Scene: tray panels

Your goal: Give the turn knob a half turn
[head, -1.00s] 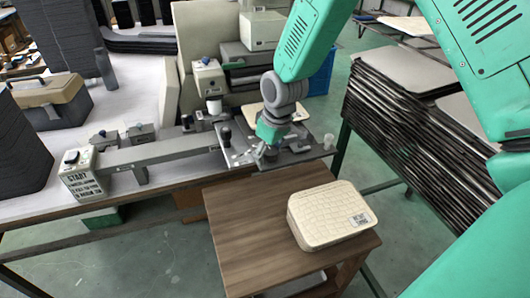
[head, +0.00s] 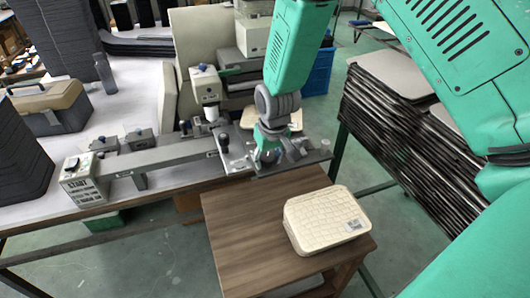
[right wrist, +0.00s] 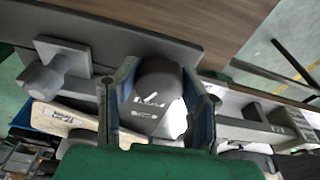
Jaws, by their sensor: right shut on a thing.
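The turn knob (right wrist: 160,98), dark grey and rounded with white markings on its face, shows in the right wrist view between the two fingers of my right gripper (right wrist: 160,112). The fingers lie against it on both sides. In the head view my right gripper (head: 270,156) is down at the grey panel (head: 316,159) at the table's right end and hides the knob. The knob's angle cannot be told clearly. My left gripper is in neither view.
A dark upright knob (head: 225,139) stands left of my right gripper. A long grey rail (head: 165,156) leads left to a START box (head: 83,180). A brown side table (head: 240,235) with a cream case (head: 326,219) stands in front. Stacked dark panels (head: 395,130) stand at right.

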